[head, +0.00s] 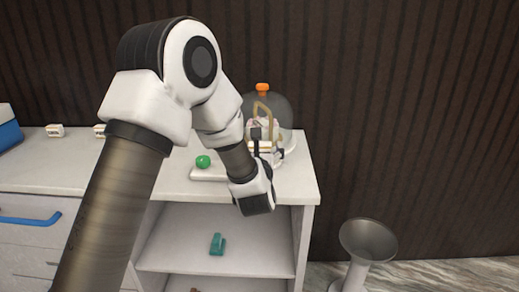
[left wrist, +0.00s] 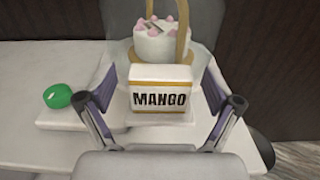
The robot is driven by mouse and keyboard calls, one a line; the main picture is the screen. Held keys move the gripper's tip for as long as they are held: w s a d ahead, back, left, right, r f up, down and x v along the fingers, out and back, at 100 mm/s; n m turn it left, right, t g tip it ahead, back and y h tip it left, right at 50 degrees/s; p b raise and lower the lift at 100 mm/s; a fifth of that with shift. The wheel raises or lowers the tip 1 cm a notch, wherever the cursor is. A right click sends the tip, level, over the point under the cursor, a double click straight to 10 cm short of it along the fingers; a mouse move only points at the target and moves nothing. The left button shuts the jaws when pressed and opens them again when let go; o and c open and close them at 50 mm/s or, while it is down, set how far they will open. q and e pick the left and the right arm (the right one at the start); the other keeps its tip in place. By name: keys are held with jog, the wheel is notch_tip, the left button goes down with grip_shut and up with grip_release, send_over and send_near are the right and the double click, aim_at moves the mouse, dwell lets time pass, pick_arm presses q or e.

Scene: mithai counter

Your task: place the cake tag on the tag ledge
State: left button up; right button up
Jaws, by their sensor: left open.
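The cake tag (left wrist: 160,99) is a white block with gold edges and the word MANGO. It stands upright in front of a white cake (left wrist: 162,42) with pink toppings. A pale ledge (left wrist: 165,118) shows just under the tag; whether they touch is hard to tell. My left gripper (left wrist: 167,98) is open, with one finger on each side of the tag and gaps visible between. In the head view my left gripper (head: 265,148) is at the cake stand, and my arm hides part of that area. My right gripper is not in view.
A green ball-like thing (head: 203,161) rests on a white board (head: 205,174) to the left. A teal item (head: 217,244) sits on the shelf below. A grey funnel-topped stand (head: 368,240) is right of the counter.

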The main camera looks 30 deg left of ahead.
pick_arm(q)
jog(key=b+v, duration=0.9)
jog(key=v, duration=0.3)
jog(key=s+d+f+m+g+h, duration=0.1)
jog(key=s+f+m+g+h, duration=0.1)
jog(key=f+m, duration=0.75)
jog(key=s+d+f+m+g+h, duration=0.25)
jog(key=f+m, duration=0.45)
jog(key=f, duration=0.6)
jog(key=s+d+f+m+g+h, duration=0.1)
jog(key=s+f+m+g+h, duration=0.15)
jog(key=f+m, duration=0.7)
jog(key=s+d+f+m+g+h, duration=0.3)
jog(key=s+f+m+g, duration=0.5)
jog(key=s+f+m, duration=1)
notch_tip(320, 180, up, 17)
jog(key=s+n+p, duration=0.2)
jog(key=p, duration=1.5)
jog(key=shift+s+f+p, duration=0.2)
jog(key=shift+s+p, duration=0.05)
jog(key=shift+p, duration=0.05)
jog(key=shift+d, duration=0.15)
